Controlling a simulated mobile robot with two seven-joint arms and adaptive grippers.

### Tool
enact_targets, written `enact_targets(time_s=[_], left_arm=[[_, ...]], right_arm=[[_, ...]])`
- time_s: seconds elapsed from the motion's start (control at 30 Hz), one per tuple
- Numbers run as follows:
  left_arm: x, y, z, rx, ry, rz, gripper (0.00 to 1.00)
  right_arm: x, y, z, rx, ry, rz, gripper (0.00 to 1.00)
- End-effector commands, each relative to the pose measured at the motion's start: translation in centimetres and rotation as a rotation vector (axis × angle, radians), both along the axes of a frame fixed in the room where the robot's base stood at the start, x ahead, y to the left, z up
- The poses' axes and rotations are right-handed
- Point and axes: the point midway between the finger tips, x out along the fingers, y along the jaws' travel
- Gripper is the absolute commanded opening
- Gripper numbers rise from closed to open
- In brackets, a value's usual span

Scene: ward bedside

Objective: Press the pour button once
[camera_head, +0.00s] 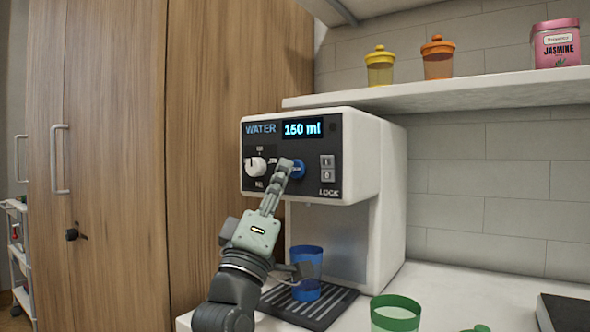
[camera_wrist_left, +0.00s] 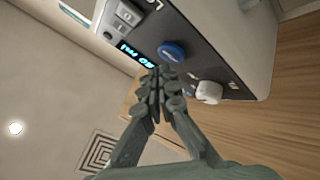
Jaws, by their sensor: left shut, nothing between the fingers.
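The white water dispenser (camera_head: 385,190) has a black front panel with a lit display (camera_head: 303,128) reading "150 ml". The round blue pour button (camera_head: 298,169) is on the panel, partly covered by my fingertips; it shows clearly in the left wrist view (camera_wrist_left: 172,51). My left gripper (camera_head: 284,165) is shut and empty, with its fingertips right by the button. I cannot tell whether they touch it. In the left wrist view the fingertips (camera_wrist_left: 160,76) lie just below the button. My right gripper is not in view.
A white knob (camera_head: 256,166) sits left of the button, and lock switches (camera_head: 327,168) sit right. A blue cup (camera_head: 308,258) stands on the drip tray (camera_head: 325,308) under the spout area. A green cup (camera_head: 396,315) stands in front. Jars and a tin sit on the shelf (camera_head: 450,92).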

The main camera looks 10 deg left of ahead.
Motion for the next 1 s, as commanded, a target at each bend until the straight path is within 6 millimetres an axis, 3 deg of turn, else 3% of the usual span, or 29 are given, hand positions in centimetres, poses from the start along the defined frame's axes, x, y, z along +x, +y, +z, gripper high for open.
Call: enact_targets(time_s=[1.0], left_arm=[[1.2,-0.5,0.0,0.000,0.000,0.000,0.00]], right_arm=[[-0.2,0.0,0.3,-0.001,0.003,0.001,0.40]])
